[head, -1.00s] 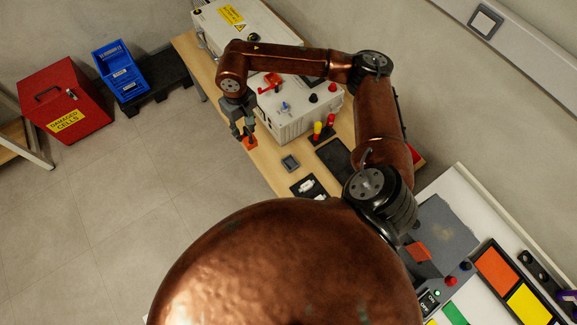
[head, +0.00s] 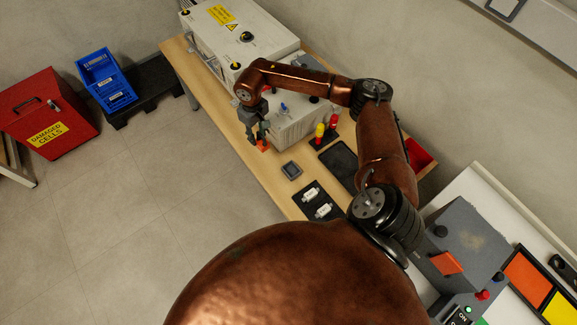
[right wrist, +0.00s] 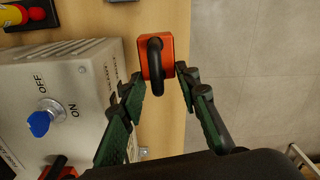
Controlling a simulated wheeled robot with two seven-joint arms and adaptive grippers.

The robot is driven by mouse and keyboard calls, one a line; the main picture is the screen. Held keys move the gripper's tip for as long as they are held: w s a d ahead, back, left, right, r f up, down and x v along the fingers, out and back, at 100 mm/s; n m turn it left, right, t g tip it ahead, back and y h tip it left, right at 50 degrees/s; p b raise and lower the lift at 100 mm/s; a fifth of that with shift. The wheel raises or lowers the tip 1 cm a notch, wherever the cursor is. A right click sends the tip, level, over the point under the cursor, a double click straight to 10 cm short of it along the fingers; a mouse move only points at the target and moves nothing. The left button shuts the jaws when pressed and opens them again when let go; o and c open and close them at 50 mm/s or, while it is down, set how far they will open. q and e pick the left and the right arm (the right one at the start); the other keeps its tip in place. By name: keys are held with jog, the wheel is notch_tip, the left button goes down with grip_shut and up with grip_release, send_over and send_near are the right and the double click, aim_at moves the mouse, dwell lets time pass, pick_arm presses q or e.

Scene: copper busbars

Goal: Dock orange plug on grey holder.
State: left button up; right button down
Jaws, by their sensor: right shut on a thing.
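My right gripper (head: 262,137) is shut on the orange plug (head: 263,146) above the wooden bench, beside the grey box. In the right wrist view the plug (right wrist: 166,47), an orange block with a black loop, sits between the fingertips (right wrist: 158,76). The small square grey holder (head: 291,170) lies on the bench to the right of and below the plug in the head view, with a visible gap between them. The holder looks empty. My left gripper is not in view.
The grey box (head: 290,126) with knobs stands close beside the gripper; its blue ON/OFF knob (right wrist: 40,122) shows in the wrist view. Red and yellow plugs (head: 325,131) stand behind the holder. A black mat (head: 318,200) with white pieces lies nearer. Floor is open left of the bench.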

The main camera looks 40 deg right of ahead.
jog(key=s+d+f, duration=0.1)
jog(key=s+f, duration=0.1)
jog(key=s, duration=0.1)
jog(key=s+d+f, duration=0.2)
jog(key=s+f, duration=0.1)
jog(key=s, duration=0.1)
jog(key=s+d+f, duration=0.1)
jog(key=s+f, duration=0.2)
jog(key=shift+s+d+f+p, duration=0.15)
jog(key=shift+s+d+p, duration=0.1)
jog(key=shift+d+p, duration=0.1)
jog(key=f, duration=0.3)
jog(key=shift+s+d, duration=0.1)
jog(key=shift+s, duration=0.2)
jog(key=shift+w+f, duration=0.1)
jog(key=shift+f, duration=0.3)
jog(key=shift+f, duration=0.1)
jog(key=c, duration=1.4)
grip_release()
jog(key=shift+c, duration=0.2)
